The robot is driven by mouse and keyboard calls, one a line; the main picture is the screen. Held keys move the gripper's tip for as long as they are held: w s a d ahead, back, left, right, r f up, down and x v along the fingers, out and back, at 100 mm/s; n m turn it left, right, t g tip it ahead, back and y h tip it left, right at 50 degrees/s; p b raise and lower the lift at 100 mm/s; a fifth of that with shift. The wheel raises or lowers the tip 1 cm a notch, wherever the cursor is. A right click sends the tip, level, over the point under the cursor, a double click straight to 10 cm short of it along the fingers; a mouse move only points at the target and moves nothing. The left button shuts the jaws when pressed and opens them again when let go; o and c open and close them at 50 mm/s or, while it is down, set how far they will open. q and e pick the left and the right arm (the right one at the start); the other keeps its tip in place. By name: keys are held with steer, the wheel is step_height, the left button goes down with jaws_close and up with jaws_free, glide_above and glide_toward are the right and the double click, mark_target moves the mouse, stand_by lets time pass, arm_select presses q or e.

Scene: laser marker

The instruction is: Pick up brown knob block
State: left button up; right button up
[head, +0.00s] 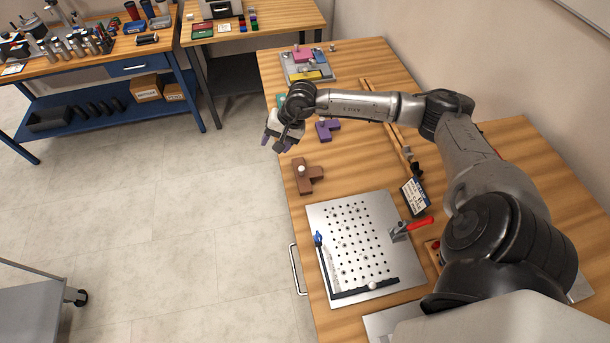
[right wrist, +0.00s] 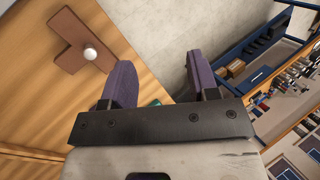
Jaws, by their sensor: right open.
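The brown knob block (head: 314,174) lies on the wooden table near its left edge, with a pale round knob on top. In the right wrist view the brown block (right wrist: 72,58) is at the upper left, with its knob (right wrist: 90,53) facing the camera. My right gripper (head: 277,142) is above the table's left edge, beyond the block in the head view and apart from it. Its purple fingers (right wrist: 160,65) are spread with nothing between them; floor shows in the gap. My left gripper is not in view.
A purple block (head: 328,130) lies right of my right gripper. A perforated metal plate (head: 318,210) with a red-handled clamp (head: 418,224) is nearer. A tray (head: 290,76) with pink and yellow blocks stands at the far end. Bare wood surrounds the brown block.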

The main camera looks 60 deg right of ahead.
steer(key=s+d+f+n+g+h, duration=0.2)
steer(key=s+d+n+g+h, duration=0.15)
steer(key=s+d+n, duration=0.2)
glide_above(302, 168)
steer(key=shift+n+g, duration=0.25)
steer(key=shift+g, duration=0.2)
step_height(302, 168, down, 9)
steer(key=shift+s+d+r, duration=0.1)
steer(key=shift+s+r, duration=0.05)
steer(key=f, duration=0.1)
steer(key=f+p, duration=0.1)
steer(key=f, duration=0.2)
steer(key=shift+w+a, duration=0.2)
steer(key=shift+a, duration=0.1)
steer(key=shift+d+f, duration=0.1)
steer(key=shift+f, duration=0.55)
jaws_close()
